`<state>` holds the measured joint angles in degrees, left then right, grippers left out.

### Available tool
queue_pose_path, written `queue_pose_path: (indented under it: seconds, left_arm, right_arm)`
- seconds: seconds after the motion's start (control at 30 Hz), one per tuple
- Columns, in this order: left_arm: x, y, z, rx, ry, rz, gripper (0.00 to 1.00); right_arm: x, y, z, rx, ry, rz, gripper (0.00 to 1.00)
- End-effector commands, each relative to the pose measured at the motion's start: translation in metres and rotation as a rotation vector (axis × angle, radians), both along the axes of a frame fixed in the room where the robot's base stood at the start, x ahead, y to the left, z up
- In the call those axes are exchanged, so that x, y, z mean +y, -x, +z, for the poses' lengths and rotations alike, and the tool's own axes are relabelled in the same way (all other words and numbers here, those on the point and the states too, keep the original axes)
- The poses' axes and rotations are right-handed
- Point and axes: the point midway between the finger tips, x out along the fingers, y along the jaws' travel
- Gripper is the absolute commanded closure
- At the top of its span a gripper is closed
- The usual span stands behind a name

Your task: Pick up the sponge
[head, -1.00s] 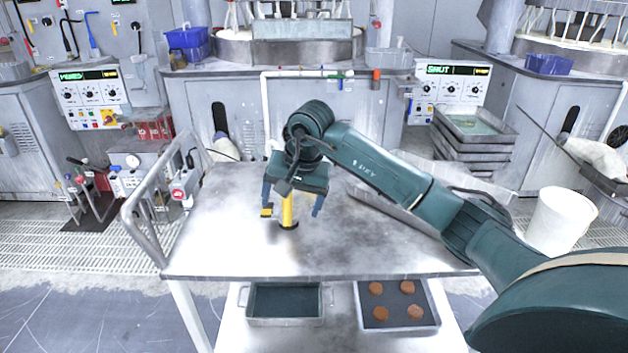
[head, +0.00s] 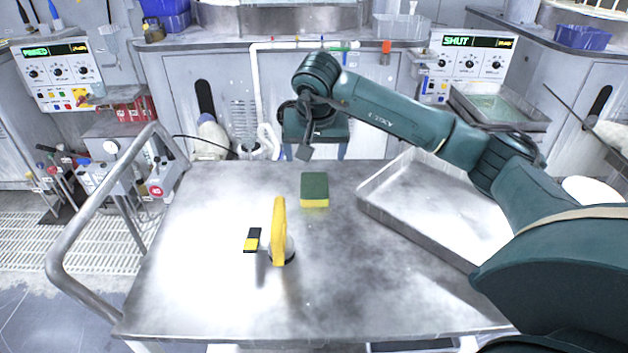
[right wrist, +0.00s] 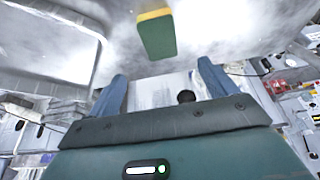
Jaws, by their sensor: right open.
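The sponge (head: 314,190), dark green on top with a yellow layer below, lies flat on the metal cart top toward its far side. It also shows in the right wrist view (right wrist: 157,35), beyond the fingertips. My right gripper (head: 314,152) shows above and behind the sponge in the head view, over the cart's far edge. Its two blue fingers are apart with nothing between them in the right wrist view (right wrist: 162,72), and it does not touch the sponge. In the head view the gripper's body partly hides its fingers. My left gripper is not in view.
A shallow metal tray (head: 375,207) lies to the right. A tubular handle (head: 75,225) rises at the left. The near cart top is clear.

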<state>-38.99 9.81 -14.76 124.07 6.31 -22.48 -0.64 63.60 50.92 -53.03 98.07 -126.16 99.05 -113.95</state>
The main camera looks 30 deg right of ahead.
Motion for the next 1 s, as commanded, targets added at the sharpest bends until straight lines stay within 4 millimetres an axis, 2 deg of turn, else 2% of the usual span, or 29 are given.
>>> queue_pose_path:
  seconds: [0.4, 0.63, 0.83, 1.0]
  left_arm:
    - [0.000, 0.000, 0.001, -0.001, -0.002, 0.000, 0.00]
    - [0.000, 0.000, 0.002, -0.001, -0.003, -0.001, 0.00]
    - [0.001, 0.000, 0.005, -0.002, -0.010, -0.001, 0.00]
    - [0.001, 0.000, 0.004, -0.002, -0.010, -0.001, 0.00]
  right_arm:
    - [-0.013, -0.021, -0.064, 0.005, 0.000, -0.002, 0.15]
    - [-0.016, -0.025, -0.080, 0.004, -0.001, -0.002, 0.15]
    - [-0.018, -0.031, -0.110, 0.006, -0.002, -0.002, 0.15]
    - [-0.021, -0.037, -0.122, 0.002, -0.001, 0.000, 0.15]
